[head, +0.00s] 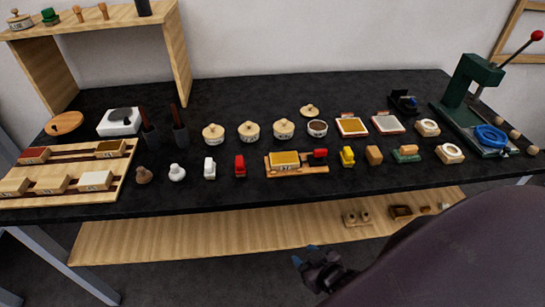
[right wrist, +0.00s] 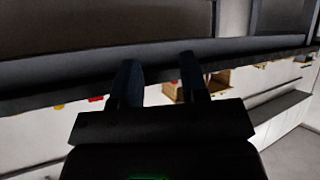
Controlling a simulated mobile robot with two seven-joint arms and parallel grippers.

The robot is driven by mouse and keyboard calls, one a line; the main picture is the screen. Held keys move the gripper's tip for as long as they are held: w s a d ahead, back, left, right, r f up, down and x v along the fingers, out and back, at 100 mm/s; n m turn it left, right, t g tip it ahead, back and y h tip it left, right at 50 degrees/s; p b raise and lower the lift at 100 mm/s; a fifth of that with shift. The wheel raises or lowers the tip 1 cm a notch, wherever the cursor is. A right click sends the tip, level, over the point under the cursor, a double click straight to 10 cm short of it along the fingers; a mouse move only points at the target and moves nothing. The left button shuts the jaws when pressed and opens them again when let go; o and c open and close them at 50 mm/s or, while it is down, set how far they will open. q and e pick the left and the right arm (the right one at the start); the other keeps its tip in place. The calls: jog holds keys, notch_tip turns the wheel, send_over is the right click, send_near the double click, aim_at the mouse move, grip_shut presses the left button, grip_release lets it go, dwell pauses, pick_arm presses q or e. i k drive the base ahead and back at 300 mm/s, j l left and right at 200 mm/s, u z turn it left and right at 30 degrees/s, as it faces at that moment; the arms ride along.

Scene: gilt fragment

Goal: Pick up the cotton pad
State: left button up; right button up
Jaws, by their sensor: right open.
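A white rounded pad with a knob-like top (head: 177,173), probably the cotton pad, stands on the black table's front left part in the head view. A similar brown pad (head: 144,175) stands just left of it. My right gripper (head: 305,254) is at the lower middle of the head view, in front of the table edge and well right of the white pad. Its two dark fingers are apart and empty, as the right wrist view (right wrist: 158,65) also shows. I cannot make out the white pad in the wrist view. My left gripper is not in view.
The black table (head: 330,87) carries rows of small pots, blocks and stamps. A wooden rack (head: 125,160) lies at the left and a green press (head: 470,85) stands at the right. A wooden lower shelf (head: 200,240) runs beneath the table.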

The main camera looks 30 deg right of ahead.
aim_at(144, 176)
jog(key=j+z, duration=0.15)
jog(key=z, duration=0.3)
jog(key=i+j+z, duration=0.1)
jog(key=z, duration=0.3)
jog(key=j+z, duration=0.2)
jog(key=z, duration=0.25)
jog(key=j+z, duration=0.25)
jog(key=j, duration=0.15)
jog(key=k+j+z, duration=0.15)
jog(key=j+z, duration=0.15)
jog(key=k+j, duration=0.1)
jog(key=j, duration=0.3)
jog(key=k+j+z, duration=0.1)
jog(key=j, duration=0.3)
jog(key=k+j, duration=0.15)
jog(key=j, duration=0.25)
jog(key=k+j, duration=0.15)
jog(key=j, duration=0.2)
jog(key=z, duration=0.05)
